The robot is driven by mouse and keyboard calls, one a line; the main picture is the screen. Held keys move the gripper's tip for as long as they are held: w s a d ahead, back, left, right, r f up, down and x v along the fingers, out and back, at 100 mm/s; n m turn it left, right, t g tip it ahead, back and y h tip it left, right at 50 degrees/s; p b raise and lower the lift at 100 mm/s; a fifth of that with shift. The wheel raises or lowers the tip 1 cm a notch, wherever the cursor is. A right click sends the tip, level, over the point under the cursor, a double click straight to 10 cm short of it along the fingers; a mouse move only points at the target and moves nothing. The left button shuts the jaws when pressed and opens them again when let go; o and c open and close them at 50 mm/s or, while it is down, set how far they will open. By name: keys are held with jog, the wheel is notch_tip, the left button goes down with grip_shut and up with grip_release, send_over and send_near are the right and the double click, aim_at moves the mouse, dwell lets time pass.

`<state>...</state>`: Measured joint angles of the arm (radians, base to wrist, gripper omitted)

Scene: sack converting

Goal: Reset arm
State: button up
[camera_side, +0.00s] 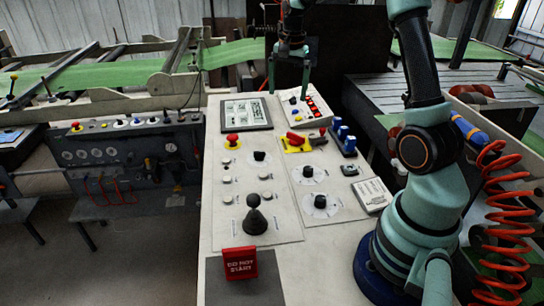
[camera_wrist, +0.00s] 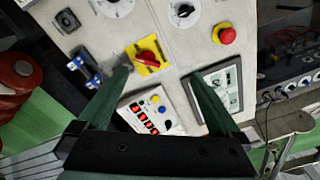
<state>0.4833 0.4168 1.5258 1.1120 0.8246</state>
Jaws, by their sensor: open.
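My gripper (camera_side: 288,90) is above the far end of the sloped control panel (camera_side: 213,180), near a white box with red keys (camera_side: 313,105). In the wrist view my gripper (camera_wrist: 161,78) has its two green fingers spread wide, with nothing between them. The white box (camera_wrist: 145,108) shows between and below the fingertips. A red rotary switch on a yellow plate (camera_wrist: 148,56) lies just beyond them; it also shows in the side view (camera_side: 296,140). The gap between the fingertips and the panel is hard to judge.
A framed display (camera_side: 246,113), a red mushroom button (camera_side: 232,138), blue switches (camera_side: 343,137), a black joystick (camera_side: 254,217) and a red "DO NOT START" sign (camera_side: 240,263) stand on the panel. A red coiled hose (camera_side: 497,220) hangs at right. Green sheet (camera_side: 75,72) runs behind.

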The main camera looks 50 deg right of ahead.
jog(key=s+a+r+n+t, duration=0.1)
jog(key=s+a+r+n, duration=0.25)
jog(key=a, duration=0.35)
jog(key=s+a+r+n+t, duration=0.1)
jog(key=s+a+r+n, duration=0.1)
jog(key=a+r+n, duration=0.3)
jog(key=s+a+f+n+t, duration=0.2)
jog(key=s+a+n, duration=0.4)
jog(key=s+a, duration=0.2)
jog(key=shift+a+f+t, duration=0.25)
jog(key=shift+a+t, duration=0.15)
jog(key=shift+a, duration=0.65)
jog(key=shift+n, duration=0.25)
